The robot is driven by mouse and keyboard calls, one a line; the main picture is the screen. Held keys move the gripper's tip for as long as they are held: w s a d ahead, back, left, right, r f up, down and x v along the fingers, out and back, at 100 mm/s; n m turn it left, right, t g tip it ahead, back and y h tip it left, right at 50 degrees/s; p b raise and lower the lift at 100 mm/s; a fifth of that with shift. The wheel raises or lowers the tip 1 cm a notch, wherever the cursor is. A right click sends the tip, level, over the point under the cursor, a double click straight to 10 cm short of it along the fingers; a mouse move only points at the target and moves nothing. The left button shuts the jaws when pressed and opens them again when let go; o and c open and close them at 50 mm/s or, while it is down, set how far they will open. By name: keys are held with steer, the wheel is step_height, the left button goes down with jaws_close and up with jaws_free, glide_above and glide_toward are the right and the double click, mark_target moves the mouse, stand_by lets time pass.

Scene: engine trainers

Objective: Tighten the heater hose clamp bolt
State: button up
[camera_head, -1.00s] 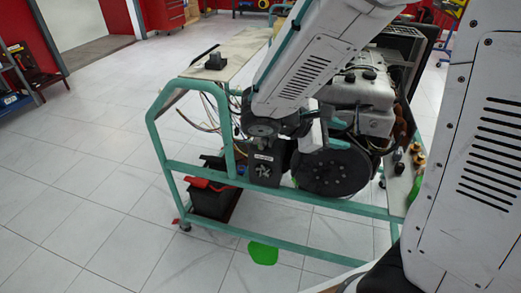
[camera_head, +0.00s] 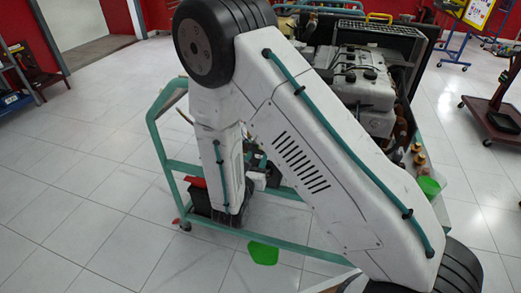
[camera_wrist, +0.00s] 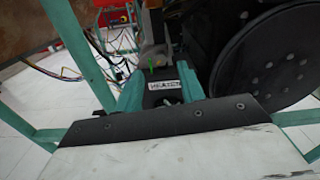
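A white label reading "HEATER" (camera_wrist: 165,85) shows in the wrist view, on a dark part just beyond my gripper. A small bright green piece (camera_wrist: 152,64) sits just above the label; I cannot tell whether it is the clamp bolt. My gripper (camera_wrist: 162,91) has teal jaws standing apart on either side of the label, with no object clearly gripped. I cannot tell whether the jaws touch anything. In the head view my arm hides the heater area and most of the gripper. The clamp and hose are not clearly distinguishable.
A big black perforated disc (camera_wrist: 272,62) is close at the right in the wrist view. Loose wires (camera_wrist: 65,72) hang at the left. The teal stand (camera_head: 165,165) carries the engine (camera_head: 360,80).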

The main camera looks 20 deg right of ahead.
mark_target(261, 148)
steer(key=x, duration=0.5)
steer(key=shift+w+d, duration=0.1)
jaws_close()
